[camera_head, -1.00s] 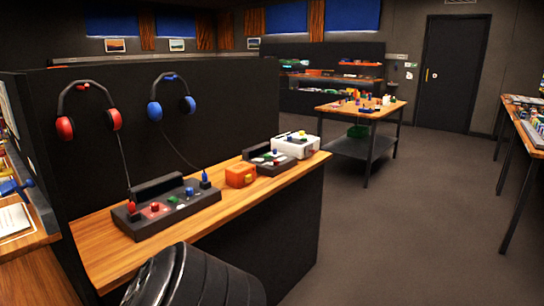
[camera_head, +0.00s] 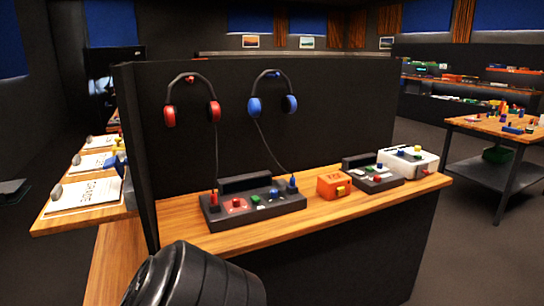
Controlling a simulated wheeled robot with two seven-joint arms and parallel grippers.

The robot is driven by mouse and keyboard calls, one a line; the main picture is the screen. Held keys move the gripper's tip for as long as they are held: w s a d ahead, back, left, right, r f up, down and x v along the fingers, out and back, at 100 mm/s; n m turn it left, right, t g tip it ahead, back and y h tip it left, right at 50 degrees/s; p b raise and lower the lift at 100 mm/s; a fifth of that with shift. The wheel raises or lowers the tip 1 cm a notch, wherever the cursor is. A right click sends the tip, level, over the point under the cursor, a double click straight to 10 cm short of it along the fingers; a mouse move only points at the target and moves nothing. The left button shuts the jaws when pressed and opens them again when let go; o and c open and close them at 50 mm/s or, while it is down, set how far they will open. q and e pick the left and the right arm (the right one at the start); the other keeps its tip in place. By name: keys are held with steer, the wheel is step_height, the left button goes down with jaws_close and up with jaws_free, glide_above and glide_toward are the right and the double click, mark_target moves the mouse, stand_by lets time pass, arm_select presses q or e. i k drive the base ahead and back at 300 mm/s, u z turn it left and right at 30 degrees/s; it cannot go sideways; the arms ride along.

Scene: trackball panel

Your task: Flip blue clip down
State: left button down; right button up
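A small blue piece (camera_head: 118,162), which looks like the blue clip, stands up at the right side of the wooden side table (camera_head: 52,227) at the left. It is beside white sheets or boards; the nearest sheet (camera_head: 88,196) lies just in front of it. At this size I cannot tell its exact shape or what it is fixed to. Neither gripper is in view. A black rounded part at the bottom, probably mine, covers some of the near floor and counter front.
A wooden counter (camera_head: 325,213) holds a control panel (camera_head: 225,215), an orange box (camera_head: 333,184) and a white box (camera_head: 411,161). Red headphones (camera_head: 170,117) and blue headphones (camera_head: 254,105) hang on the black partition (camera_head: 340,115). Another table (camera_head: 470,124) stands at the right.

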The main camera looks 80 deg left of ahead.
mark_target(114, 162)
steer(key=u, duration=3.4)
steer(key=i, duration=1)
steer(key=u, duration=0.1)
steer(key=k, duration=0.5)
steer(key=u, duration=1.35)
steer(key=k, duration=0.9)
steer(key=z, duration=1.1)
